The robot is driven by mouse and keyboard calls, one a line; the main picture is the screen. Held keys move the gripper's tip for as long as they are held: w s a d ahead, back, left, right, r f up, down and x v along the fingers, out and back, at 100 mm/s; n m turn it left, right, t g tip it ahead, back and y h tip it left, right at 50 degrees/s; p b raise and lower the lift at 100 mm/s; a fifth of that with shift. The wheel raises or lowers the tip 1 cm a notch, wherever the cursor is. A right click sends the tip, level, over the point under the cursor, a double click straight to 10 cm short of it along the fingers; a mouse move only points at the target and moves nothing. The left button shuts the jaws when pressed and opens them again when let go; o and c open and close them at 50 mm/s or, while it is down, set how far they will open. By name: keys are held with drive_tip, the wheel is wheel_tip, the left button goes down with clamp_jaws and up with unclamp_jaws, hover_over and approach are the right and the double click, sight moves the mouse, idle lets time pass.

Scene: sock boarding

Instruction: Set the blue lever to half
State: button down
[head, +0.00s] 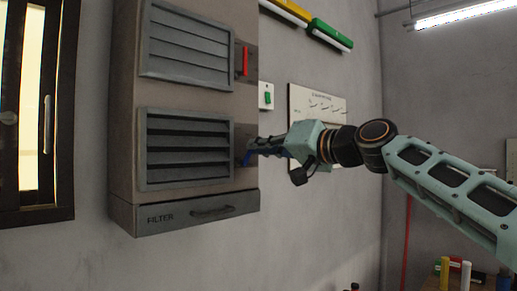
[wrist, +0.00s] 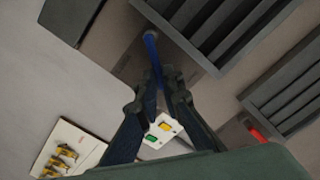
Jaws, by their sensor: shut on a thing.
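In the wrist view the blue lever (wrist: 151,50) runs from a round pivot down between my fingertips. My gripper (head: 258,147) reaches in from the right and is shut on the lever; the wrist view shows my gripper (wrist: 161,76) with its tips closed around the lever's end. The fingers hide that end. The lower vent's slats stand apart with dark gaps.
A red lever (head: 245,61) sits above, beside the upper vent (head: 187,47). A switch plate (head: 267,96) and a white panel (head: 318,104) are on the wall near my gripper. A filter drawer (head: 190,212) is below.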

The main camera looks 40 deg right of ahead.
idle(0.3)
drive_tip(key=c, duration=2.1)
unclamp_jaws()
drive_tip(key=s, duration=0.8)
drive_tip(key=s+d, duration=0.1)
drive_tip(key=s, duration=0.3)
